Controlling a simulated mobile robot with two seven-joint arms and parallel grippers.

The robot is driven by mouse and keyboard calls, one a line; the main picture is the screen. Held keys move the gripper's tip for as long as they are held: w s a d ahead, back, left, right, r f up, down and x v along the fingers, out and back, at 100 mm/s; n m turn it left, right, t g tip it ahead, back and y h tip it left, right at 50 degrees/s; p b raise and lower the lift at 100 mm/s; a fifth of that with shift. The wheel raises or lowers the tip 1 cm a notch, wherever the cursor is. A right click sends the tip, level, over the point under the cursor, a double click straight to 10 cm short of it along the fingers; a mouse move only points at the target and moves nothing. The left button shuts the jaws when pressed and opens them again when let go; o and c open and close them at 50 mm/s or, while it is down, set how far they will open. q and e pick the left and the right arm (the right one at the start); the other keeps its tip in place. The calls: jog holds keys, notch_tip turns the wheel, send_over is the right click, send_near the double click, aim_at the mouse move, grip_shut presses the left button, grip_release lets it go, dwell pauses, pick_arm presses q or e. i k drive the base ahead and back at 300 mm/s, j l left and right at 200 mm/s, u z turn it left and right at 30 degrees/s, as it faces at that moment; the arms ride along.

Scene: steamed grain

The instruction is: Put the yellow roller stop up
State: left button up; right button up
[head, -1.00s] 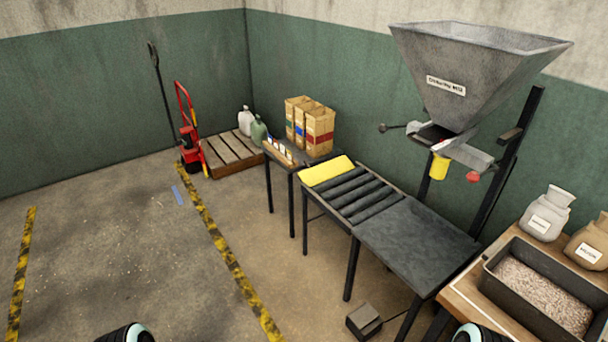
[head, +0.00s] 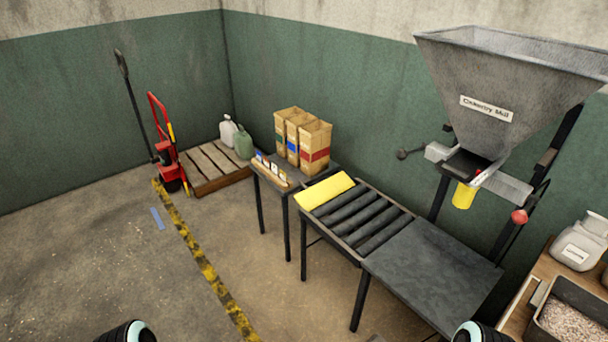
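The yellow roller stop (head: 325,192) is a flat yellow plate at the far left end of the black roller conveyor (head: 358,217). It seems to lie flat or slightly tilted there; its exact angle is hard to tell. Only small dark rounded parts of my arms show at the bottom edge, one left of centre and one right of centre. Neither gripper's fingers are in view, and nothing of mine is near the stop.
A dark flat table (head: 430,275) joins the rollers on the right, beneath the grey hopper (head: 510,90). A small table with paper bags (head: 303,140) stands beyond the stop. A grain tray (head: 570,318) is at the lower right. The floor (head: 90,260) at left is open.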

aim_at(310, 199)
jog(key=i+j+z, duration=0.25)
jog(key=i+j, duration=0.65)
jog(key=i+j+z, duration=0.25)
jog(key=i+j, duration=0.7)
jog(key=j, duration=0.1)
